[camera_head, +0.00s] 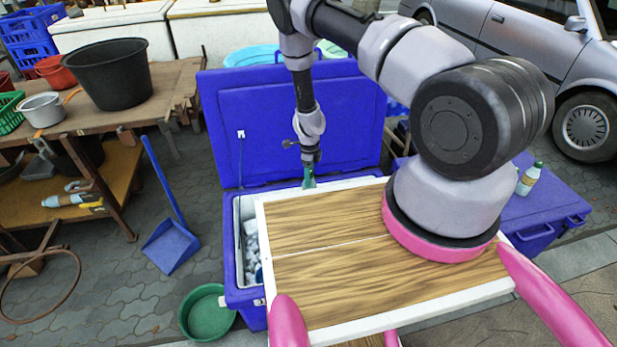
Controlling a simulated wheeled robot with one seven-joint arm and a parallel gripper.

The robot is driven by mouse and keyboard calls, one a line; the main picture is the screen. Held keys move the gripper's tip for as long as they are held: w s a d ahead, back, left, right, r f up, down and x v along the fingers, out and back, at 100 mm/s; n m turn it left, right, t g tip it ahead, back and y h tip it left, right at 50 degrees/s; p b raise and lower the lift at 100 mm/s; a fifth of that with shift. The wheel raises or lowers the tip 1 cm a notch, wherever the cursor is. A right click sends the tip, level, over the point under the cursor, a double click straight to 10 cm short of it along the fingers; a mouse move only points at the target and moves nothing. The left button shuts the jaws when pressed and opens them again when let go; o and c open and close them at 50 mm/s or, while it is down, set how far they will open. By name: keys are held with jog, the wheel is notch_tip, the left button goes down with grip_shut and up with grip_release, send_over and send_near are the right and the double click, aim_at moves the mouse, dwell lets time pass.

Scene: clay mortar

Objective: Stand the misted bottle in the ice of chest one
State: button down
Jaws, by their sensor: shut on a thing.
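My gripper (310,160) is small and far off, above the back part of an open blue chest (232,284). It is shut on a green thing (308,176), which looks like the upper part of a bottle. The lower part is hidden behind my wooden top, so I cannot see whether it touches ice. White ice (251,245) shows along the chest's left side. The chest's blue lid (290,115) stands raised behind my gripper. No number on the chest is readable, and mist on the held thing cannot be made out.
A pale bottle with a green cap (530,178) stands on a closed blue chest (545,205) at right. A blue dustpan (171,245) and green basin (206,312) are on the paving at left. A wooden table (165,90) holds a black tub (108,72).

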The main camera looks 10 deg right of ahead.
jog(key=shift+a+f+m, duration=0.15)
jog(key=shift+f+m, duration=0.25)
jog(key=shift+m, duration=0.1)
jog(key=shift+f, duration=0.25)
notch_tip(320, 180, down, 25)
dwell(0.9)
jog(key=shift+w, duration=0.1)
dwell(0.4)
jog(key=shift+c, duration=0.8)
grip_release()
jog(key=shift+o, duration=0.3)
jog(key=shift+f, duration=0.1)
jog(key=shift+o, duration=0.5)
jog(key=shift+r, duration=13.55)
